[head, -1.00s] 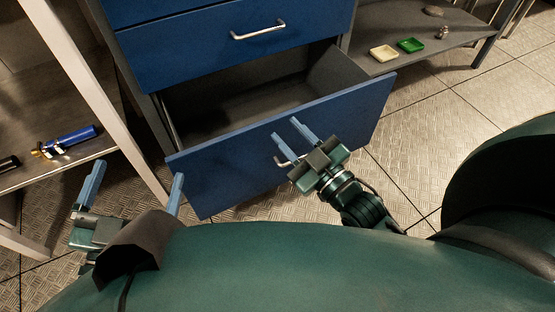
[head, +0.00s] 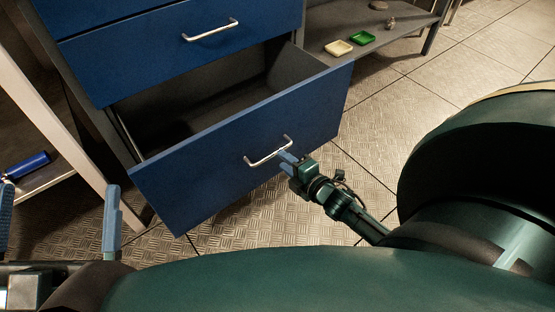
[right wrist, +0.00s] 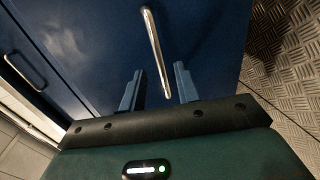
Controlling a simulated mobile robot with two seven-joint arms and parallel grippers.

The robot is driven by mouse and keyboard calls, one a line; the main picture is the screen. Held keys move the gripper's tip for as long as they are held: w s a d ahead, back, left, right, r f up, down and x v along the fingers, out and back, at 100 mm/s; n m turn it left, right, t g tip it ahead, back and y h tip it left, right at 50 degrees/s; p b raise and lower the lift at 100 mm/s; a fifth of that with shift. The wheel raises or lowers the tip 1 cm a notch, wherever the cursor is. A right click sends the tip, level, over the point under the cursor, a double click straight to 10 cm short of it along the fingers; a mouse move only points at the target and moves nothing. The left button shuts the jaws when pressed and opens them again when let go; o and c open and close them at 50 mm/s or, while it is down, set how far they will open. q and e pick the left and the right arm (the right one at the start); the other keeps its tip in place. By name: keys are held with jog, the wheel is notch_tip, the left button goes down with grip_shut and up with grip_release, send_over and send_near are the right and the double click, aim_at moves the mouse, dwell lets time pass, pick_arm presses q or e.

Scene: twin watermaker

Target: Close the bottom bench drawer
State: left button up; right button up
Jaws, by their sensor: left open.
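The bottom bench drawer (head: 215,160) is pulled well out, with its blue front panel facing me and its grey inside showing. Its silver bar handle (head: 268,152) also shows in the right wrist view (right wrist: 155,50). My right gripper (head: 286,157) is at the handle's right end, close to the panel. In the right wrist view its fingers (right wrist: 159,68) are apart, with the handle lying between and ahead of them. I cannot tell whether they touch the panel. My left gripper (head: 60,190) is open and empty at the lower left, away from the drawer.
A shut blue drawer (head: 160,50) with a silver handle is above. A blue cylinder (head: 28,164) lies on the left shelf. Tiled floor is clear at right.

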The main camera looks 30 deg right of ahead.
aim_at(275, 154)
pick_arm(q)
jog(key=shift+a+r+m+t+h+b, duration=0.1)
jog(key=shift+r+m+t+h+b, duration=0.2)
jog(key=shift+r+m+h+b, duration=0.5)
pick_arm(e)
jog(key=shift+x, duration=2.1)
pick_arm(q)
jog(key=shift+r+m, duration=0.3)
pick_arm(e)
jog(key=shift+c, duration=0.2)
grip_shut()
